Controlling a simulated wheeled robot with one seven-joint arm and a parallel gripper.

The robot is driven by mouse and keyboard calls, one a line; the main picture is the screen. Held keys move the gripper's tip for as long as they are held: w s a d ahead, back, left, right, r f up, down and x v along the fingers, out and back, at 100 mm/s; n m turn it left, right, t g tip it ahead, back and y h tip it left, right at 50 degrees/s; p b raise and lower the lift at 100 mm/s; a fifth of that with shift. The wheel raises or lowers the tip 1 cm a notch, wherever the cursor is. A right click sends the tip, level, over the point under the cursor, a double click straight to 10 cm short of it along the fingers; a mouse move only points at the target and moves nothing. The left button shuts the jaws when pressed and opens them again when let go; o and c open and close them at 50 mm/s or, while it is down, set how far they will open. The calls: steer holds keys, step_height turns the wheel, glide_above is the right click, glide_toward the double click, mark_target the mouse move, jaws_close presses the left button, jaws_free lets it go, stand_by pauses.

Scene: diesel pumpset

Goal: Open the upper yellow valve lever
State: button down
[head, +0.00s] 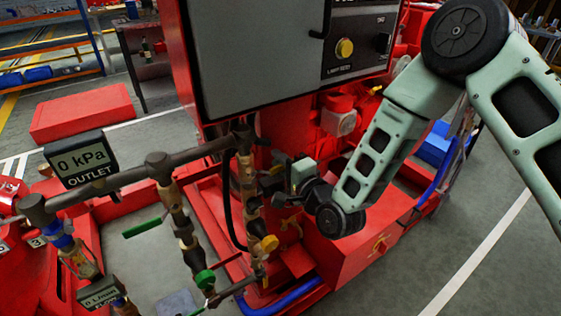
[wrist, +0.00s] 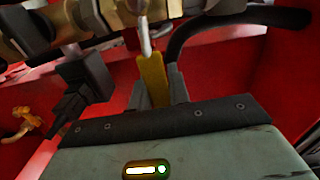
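The upper yellow valve lever (wrist: 152,78) shows in the wrist view as a narrow yellow bar running down from the brass pipe fittings. My gripper (wrist: 158,90) has one grey finger on each side of it, close against its edges, and looks shut on it. The lever's lower end is hidden behind the gripper's dark front edge. In the head view my gripper (head: 275,181) is beside the upper part of the right-hand vertical pipe (head: 248,180); the upper lever is not clearly seen there. A lower yellow handle (head: 270,243) is on the same pipe.
A green lever (head: 142,227) and a green handle (head: 204,280) are on the pipework to the left. The grey control cabinet (head: 260,65) is above. A dark block (wrist: 85,80) is just left of my fingers, and a black hose (wrist: 205,25) curves on the right.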

steer(key=shift+r, duration=0.1)
steer(key=s+a+r+n+b, duration=0.2)
steer(key=r+n, duration=0.4)
steer(key=n, duration=0.5)
steer(key=shift+a+n+b, duration=0.4)
steer(key=shift+a+b, duration=0.15)
steer(key=shift+b, duration=0.3)
steer(key=shift+s, duration=0.15)
steer(key=c, duration=1.3)
jaws_free()
steer(key=shift+a, duration=0.1)
steer(key=shift+a+r, duration=0.1)
steer(key=shift+r, duration=0.05)
